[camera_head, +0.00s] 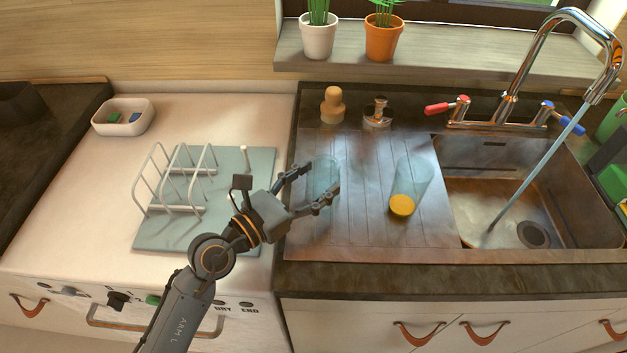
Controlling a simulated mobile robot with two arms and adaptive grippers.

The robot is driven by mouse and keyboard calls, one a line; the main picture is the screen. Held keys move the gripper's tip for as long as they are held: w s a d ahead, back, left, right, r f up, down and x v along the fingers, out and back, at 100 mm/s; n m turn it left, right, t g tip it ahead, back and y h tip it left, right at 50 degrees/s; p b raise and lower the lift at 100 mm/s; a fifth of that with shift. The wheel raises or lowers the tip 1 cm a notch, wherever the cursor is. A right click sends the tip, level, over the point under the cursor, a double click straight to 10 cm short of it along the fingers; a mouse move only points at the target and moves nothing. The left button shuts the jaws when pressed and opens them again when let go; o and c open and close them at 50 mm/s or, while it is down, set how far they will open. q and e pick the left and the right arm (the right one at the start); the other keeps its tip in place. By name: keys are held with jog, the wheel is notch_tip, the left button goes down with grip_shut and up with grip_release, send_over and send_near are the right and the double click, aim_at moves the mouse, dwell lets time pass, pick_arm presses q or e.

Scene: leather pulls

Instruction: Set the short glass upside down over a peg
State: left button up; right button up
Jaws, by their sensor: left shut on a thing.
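The short glass (322,172) is faint and see-through, over the left part of the ribbed draining board. My left gripper (318,180) comes from the lower left and is shut on it, one finger on each side. I cannot tell which way up the glass is, nor whether it touches the board. A pale, round-topped peg (245,158) stands at the back right of the blue-grey drying mat (226,222), left of the gripper and apart from it. A white wire rack (180,178) stands on the same mat. My right gripper is out of view.
A taller glass with orange contents (408,190) stands right of the gripper. Water runs from the tap (512,98) into the sink (540,190). A wooden-handled brush (333,105) stands behind the board. A white dish (122,116) sits at the back left.

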pick_arm(q)
jog(key=shift+f, duration=0.2)
jog(key=o, duration=1.3)
jog(key=shift+r, duration=0.1)
jog(key=shift+r, duration=0.2)
jog(key=b+v, duration=0.1)
jog(key=v, duration=0.2)
jog(key=b+v, duration=0.1)
jog(key=v, duration=0.3)
jog(key=b+v, duration=0.1)
jog(key=v, duration=0.2)
jog(key=shift+s+a+f, duration=0.2)
jog(key=shift+f, duration=0.05)
jog(key=shift+s+a+r, duration=0.25)
jog(key=shift+s+a, duration=0.25)
